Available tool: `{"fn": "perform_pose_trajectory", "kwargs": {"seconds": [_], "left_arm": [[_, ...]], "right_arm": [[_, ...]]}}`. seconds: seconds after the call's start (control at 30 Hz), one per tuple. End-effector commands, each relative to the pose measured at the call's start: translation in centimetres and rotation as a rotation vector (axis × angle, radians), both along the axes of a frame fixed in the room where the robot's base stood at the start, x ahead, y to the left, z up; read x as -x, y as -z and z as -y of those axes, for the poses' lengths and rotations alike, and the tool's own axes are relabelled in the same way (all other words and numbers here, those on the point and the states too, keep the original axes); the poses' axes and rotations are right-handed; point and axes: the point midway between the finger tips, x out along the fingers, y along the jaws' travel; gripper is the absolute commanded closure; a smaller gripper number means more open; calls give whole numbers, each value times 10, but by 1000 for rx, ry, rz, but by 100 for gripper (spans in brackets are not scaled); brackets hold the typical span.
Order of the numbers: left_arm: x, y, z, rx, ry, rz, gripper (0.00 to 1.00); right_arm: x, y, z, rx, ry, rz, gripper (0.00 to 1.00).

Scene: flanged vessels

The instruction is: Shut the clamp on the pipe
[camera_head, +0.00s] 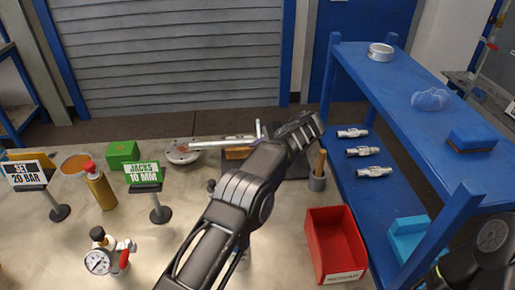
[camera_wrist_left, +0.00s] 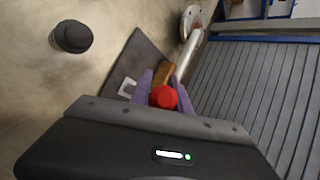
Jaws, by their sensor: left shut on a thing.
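The silver pipe (camera_head: 225,144) runs from a round flange (camera_head: 183,152) to the right, partly hidden by my left arm in the head view. The pipe (camera_wrist_left: 188,50) also shows in the left wrist view, beyond the fingers. My left gripper (camera_wrist_left: 162,93) has purple fingers shut on a red rounded knob (camera_wrist_left: 163,97), which looks like the clamp's handle tip. The rest of the clamp is mostly hidden, so I cannot tell how far its arm stands from the pipe. A brown block (camera_wrist_left: 165,73) lies just beyond the knob.
Two signs, a yellow bottle (camera_head: 101,188), a green box (camera_head: 122,154) and a gauge (camera_head: 98,261) stand left. A blue shelf (camera_head: 415,110) borders the right.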

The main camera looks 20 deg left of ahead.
Motion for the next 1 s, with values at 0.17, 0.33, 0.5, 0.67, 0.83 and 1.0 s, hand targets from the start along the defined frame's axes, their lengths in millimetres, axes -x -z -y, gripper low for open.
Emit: {"fn": "perform_pose_trajectory", "kwargs": {"seconds": [0.17,0.33,0.5,0.67,0.83,1.0], "left_arm": [[0,1,1,0,3,-3,76],[0,1,1,0,1,-1,62],[0,0,0,0,1,-1,55],[0,0,0,-1,0,1,55],[2,-6,7,0,0,2,55],[8,-23,25,-1,3,3,55]], "right_arm": [[0,0,0,0,0,0,43],[0,0,0,0,0,0,43],[0,0,0,-1,0,0,43],[0,0,0,-1,-1,1,43],[-1,4,0,-1,-1,1,43],[-1,10,-1,-3,-2,4,43]]}}
